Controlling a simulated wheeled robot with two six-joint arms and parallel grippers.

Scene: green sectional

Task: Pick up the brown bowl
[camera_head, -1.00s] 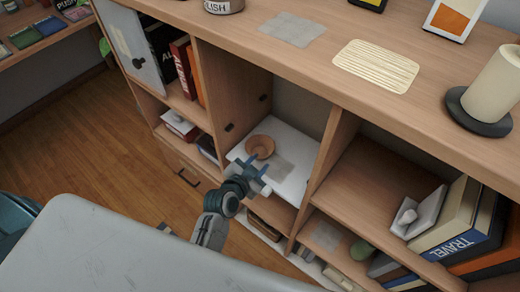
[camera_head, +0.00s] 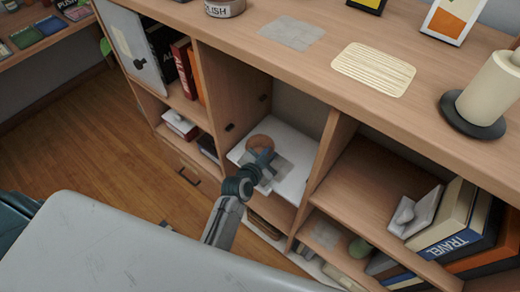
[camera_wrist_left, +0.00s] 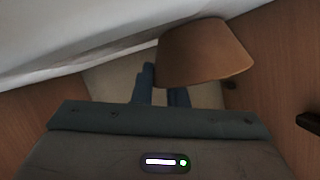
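The brown bowl (camera_head: 261,141) sits on a white surface (camera_head: 295,142) inside the middle open compartment of the cabinet. My left gripper (camera_head: 263,160) is at the near side of the bowl and covers part of it in the head view. In the left wrist view the bowl (camera_wrist_left: 205,50) is close, in front of the fingers (camera_wrist_left: 163,88). The two fingers stand apart, with a gap between them. The bowl hides the tip of one finger, so I cannot tell whether they touch it. My right gripper is not in view.
Wooden dividers (camera_head: 331,150) close off both sides of the compartment. The cabinet top (camera_head: 310,60) overhangs it. Books (camera_head: 182,68) stand in the left compartment, and more books (camera_head: 450,230) stand at right.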

